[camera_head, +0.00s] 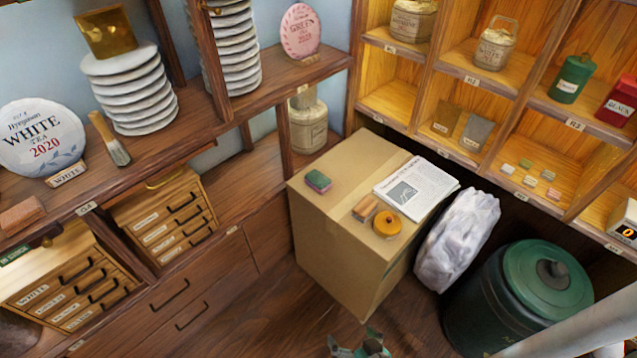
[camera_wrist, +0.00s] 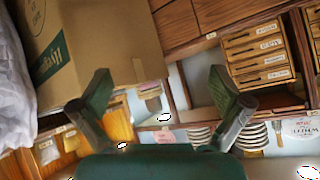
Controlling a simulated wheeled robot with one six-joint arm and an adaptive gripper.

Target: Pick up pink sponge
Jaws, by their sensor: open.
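A small two-tone sponge (camera_head: 318,181), green on top with a pink side, lies on the top of a large cardboard box (camera_head: 335,240), near its left corner. My gripper (camera_head: 360,345) shows at the bottom edge of the head view, low in front of the box and well away from the sponge. In the wrist view, my gripper (camera_wrist: 165,85) has its two green fingers spread wide with nothing between them. The box also fills the upper left of the tilted wrist view (camera_wrist: 95,45).
Shelves stand behind; drawers line the left.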

